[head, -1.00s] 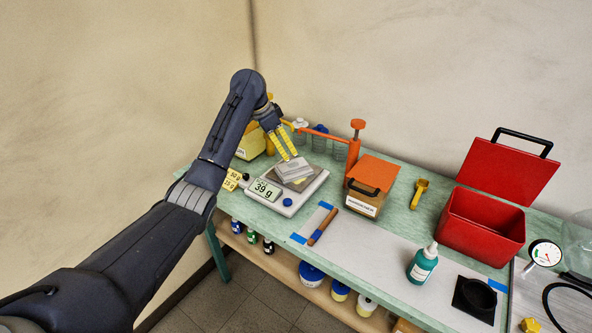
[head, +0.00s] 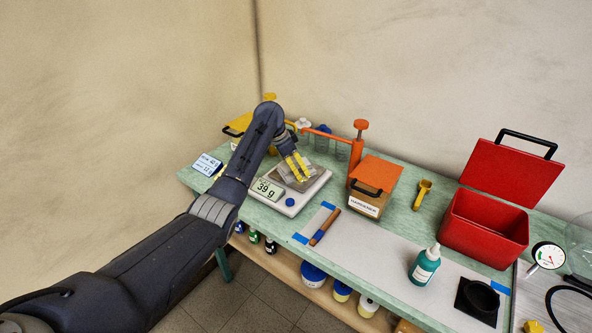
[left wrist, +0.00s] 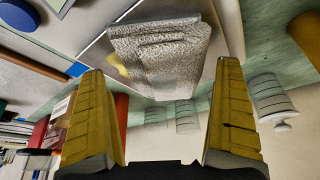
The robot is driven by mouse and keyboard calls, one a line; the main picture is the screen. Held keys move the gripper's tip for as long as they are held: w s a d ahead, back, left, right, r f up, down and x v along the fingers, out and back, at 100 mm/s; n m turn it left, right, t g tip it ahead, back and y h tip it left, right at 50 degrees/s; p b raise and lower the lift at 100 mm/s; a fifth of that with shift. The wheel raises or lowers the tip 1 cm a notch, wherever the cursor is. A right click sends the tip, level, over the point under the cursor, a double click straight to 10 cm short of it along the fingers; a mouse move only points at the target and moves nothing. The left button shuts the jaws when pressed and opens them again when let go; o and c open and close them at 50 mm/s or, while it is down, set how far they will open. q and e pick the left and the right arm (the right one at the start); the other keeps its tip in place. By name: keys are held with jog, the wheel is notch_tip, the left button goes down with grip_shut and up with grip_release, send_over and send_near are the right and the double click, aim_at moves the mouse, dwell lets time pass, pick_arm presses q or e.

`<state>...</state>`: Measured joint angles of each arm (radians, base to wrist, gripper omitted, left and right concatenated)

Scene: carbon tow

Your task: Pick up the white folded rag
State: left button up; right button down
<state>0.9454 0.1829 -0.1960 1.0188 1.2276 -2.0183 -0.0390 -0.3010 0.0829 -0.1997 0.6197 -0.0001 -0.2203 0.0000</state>
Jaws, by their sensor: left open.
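The white folded rag (left wrist: 160,48) lies on the pan of the digital scale (head: 290,202). In the head view the rag (head: 294,177) is partly hidden behind my left gripper (head: 300,178). The scale's display reads 39 g. My left gripper is open, with its yellow fingers pointing down at the rag. In the left wrist view the rag lies ahead, between and beyond the spread fingertips (left wrist: 163,72), and nothing is between the fingers. Whether a finger touches the rag cannot be told. My right gripper is not in view.
An orange clamp (head: 356,150) and the brown hardener box (head: 371,186) stand right of the scale. A brown-handled tool (head: 325,228) lies in front. A teal bottle (head: 424,266) and open red box (head: 482,228) are farther right. Clear jars stand behind the scale.

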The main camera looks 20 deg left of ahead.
pick_arm(q)
jog(key=shift+w+d+f, duration=0.15)
jog(key=shift+d+f, duration=0.05)
jog(key=shift+f, duration=0.45)
jog(key=c, duration=1.2)
jog(key=shift+r, duration=0.1)
